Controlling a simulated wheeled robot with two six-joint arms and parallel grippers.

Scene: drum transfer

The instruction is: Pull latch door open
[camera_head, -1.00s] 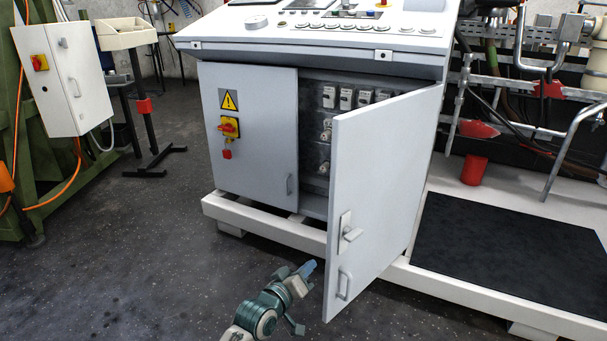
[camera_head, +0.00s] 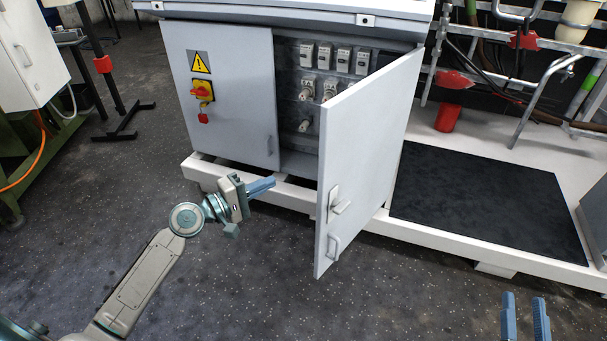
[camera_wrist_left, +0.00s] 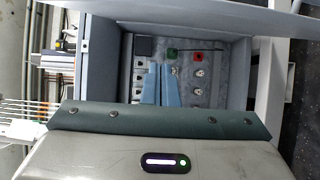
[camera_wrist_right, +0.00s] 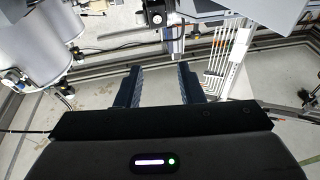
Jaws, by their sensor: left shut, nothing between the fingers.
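The grey latch door (camera_head: 370,135) of the cabinet stands swung open, hinged on its right. Its latch lever (camera_head: 337,202) and a pull handle (camera_head: 334,246) are on its outer face near the free edge. My left gripper (camera_head: 272,183) is shut and empty, left of the door's free edge and in front of the cabinet opening, apart from the door. In the left wrist view its blue fingers (camera_wrist_left: 162,85) point toward the cabinet interior. My right gripper (camera_head: 525,320) is at the lower right of the head view, open and empty; the right wrist view shows its spread fingers (camera_wrist_right: 157,85).
Inside the cabinet (camera_head: 310,105) are several switches and fuses. The left cabinet door (camera_head: 235,120) is closed, with a red-yellow switch (camera_head: 202,90). A white base frame (camera_head: 215,178) runs along the bottom. A black mat (camera_head: 490,205) lies on the right. The floor in front is clear.

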